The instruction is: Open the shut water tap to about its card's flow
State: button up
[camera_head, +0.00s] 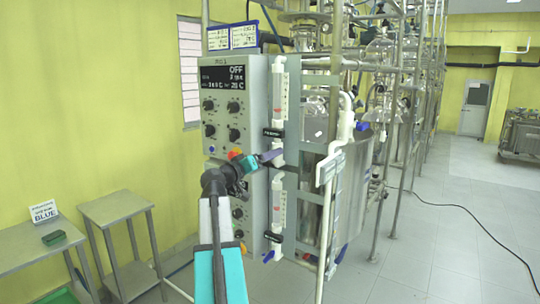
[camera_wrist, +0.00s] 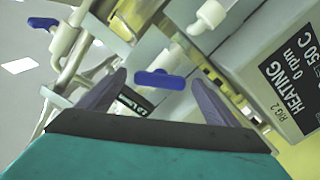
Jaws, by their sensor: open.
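My gripper (camera_head: 272,156) is open in front of the upper flowmeter (camera_head: 279,100) on the control panel's right side. In the wrist view, my gripper (camera_wrist: 160,80) has a blue tap handle (camera_wrist: 160,78) between its spread fingers, with gaps on both sides. The handle lies nearly level across that picture. In the head view my fingers hide this tap. A second blue tap (camera_head: 268,257) sits under the lower flowmeter (camera_head: 278,203). Two cards, one white and blue (camera_head: 243,37) and one beside it (camera_head: 218,39), stand on the panel; their writing is too small to read.
The panel display (camera_head: 222,78) reads OFF. A display reading HEATING (camera_wrist: 287,85), labelled RIG 2, shows in the wrist view. Pipes and a steel vessel (camera_head: 355,180) stand close right. Two metal tables (camera_head: 118,207) are at left. A black cable (camera_head: 470,210) crosses the open floor.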

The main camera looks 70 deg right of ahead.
jog(key=shift+p+x, duration=0.3)
jog(key=shift+x, duration=1.25)
jog(key=c, duration=1.1)
